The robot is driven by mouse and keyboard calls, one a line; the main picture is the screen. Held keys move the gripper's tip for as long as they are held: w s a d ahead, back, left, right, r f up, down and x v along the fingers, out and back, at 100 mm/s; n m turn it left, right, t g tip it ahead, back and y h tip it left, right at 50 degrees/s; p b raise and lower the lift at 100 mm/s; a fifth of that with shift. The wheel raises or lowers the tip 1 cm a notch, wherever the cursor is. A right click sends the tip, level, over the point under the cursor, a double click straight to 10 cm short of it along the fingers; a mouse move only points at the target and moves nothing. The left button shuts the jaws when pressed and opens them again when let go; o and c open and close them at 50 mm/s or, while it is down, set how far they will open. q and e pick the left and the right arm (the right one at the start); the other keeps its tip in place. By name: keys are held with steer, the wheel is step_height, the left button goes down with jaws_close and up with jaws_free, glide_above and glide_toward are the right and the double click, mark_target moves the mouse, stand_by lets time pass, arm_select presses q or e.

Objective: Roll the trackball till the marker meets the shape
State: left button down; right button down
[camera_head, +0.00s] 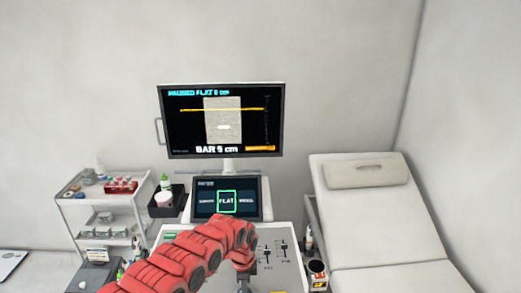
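The upper monitor (180,135) shows a grey picture (223,108) with a short white bar shape (223,127). An orange horizontal line marker (200,109) crosses above the bar, apart from it. Text reads "BAR 9 cm", and smaller cyan text at the top includes "FLAT". My red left arm reaches over the console panel (285,232), and its dark gripper (243,287) points down at the bottom edge of the picture. Its fingertips are cut off or too small to judge. No trackball can be made out; the arm covers part of the panel. My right gripper is not in view.
A lower touch screen (205,213) has "FLAT" boxed in green. Sliders (283,248) stand on the panel's right side. A white trolley (105,222) with supplies is at left, a padded couch (375,225) at right. Bottles and small containers flank the console.

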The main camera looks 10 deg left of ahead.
arm_select(q)
steer(key=shift+r, duration=0.15)
steer(key=shift+r+p, duration=2.05)
steer(key=shift+r, duration=0.35)
steer(key=shift+w+d+m, duration=0.25)
steer(key=shift+d+m, duration=0.1)
steer(key=shift+m, duration=0.25)
steer(key=shift+w+d+r+m, duration=0.25)
steer(key=shift+w+r+m, duration=0.1)
steer(key=shift+m, duration=0.55)
steer(key=shift+w+a+f+m+b, duration=0.1)
steer(key=shift+a+f+m+b, duration=0.15)
steer(key=shift+f+m+b, duration=0.85)
steer(key=shift+a+f+m+b, duration=0.15)
steer(key=shift+a+f+m, duration=0.2)
steer(key=shift+m, duration=1.55)
steer(key=shift+w+a+f+m+b, duration=0.15)
steer(key=shift+f+m+b, duration=0.55)
steer(key=shift+m, duration=0.8)
